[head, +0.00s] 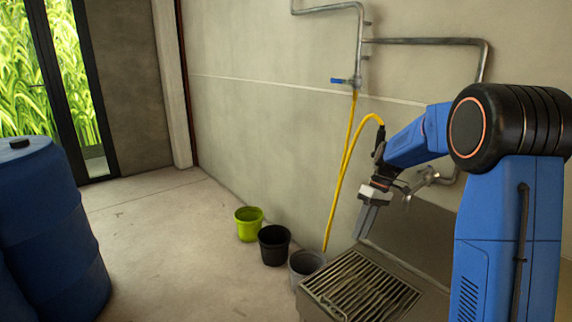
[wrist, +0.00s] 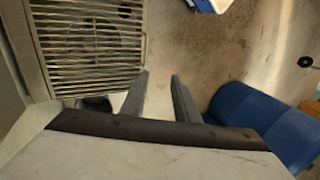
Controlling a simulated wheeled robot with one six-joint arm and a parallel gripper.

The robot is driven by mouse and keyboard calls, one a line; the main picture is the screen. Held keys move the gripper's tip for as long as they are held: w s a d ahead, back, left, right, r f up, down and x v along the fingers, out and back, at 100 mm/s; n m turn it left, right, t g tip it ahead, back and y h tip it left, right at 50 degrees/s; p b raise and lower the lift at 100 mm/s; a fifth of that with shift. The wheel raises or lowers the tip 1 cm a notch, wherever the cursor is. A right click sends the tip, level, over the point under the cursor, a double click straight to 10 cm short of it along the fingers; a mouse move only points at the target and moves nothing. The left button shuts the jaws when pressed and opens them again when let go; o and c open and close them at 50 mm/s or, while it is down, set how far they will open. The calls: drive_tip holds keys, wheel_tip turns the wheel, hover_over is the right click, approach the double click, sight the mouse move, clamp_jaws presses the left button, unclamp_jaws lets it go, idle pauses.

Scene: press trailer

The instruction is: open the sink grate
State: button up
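The sink grate (head: 360,287) is a metal frame of parallel bars on a low basin beside the wall, at the bottom of the head view. It lies flat over the basin. In the wrist view the grate (wrist: 90,45) fills the upper left, with a round shape dimly visible under its bars. My gripper (head: 366,222) hangs above and behind the grate in the head view, apart from it. In the wrist view its two fingers (wrist: 160,76) are spread with a gap between them, to the right of the grate's corner. Nothing is between them.
A yellow-green bucket (head: 249,223), a black bucket (head: 274,245) and a grey bucket (head: 305,264) stand along the wall left of the basin. A yellow hose (head: 341,185) hangs from a wall pipe near my arm. Blue barrels (head: 52,225) stand left. The floor between is clear.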

drive_tip(key=s+r+m+t+h, duration=0.1)
drive_tip(key=s+r+m+t, duration=0.15)
drive_tip(key=s, duration=0.65)
drive_tip(key=s+r+m+t+h, duration=0.1)
drive_tip(key=s+r, duration=0.3)
drive_tip(key=s, duration=0.5)
drive_tip(key=s+r+m+t+h, duration=0.1)
drive_tip(key=s+r+t, duration=0.15)
drive_tip(key=s, duration=0.65)
drive_tip(key=s+f+m+t+h, duration=0.1)
drive_tip(key=s+m, duration=0.1)
drive_tip(key=s, duration=0.7)
drive_tip(key=shift+f, duration=0.4)
drive_tip(key=shift+s+f, duration=0.15)
drive_tip(key=shift+s, duration=0.1)
drive_tip(key=shift+c, duration=0.7)
drive_tip(key=shift+s+f, duration=0.1)
clamp_jaws()
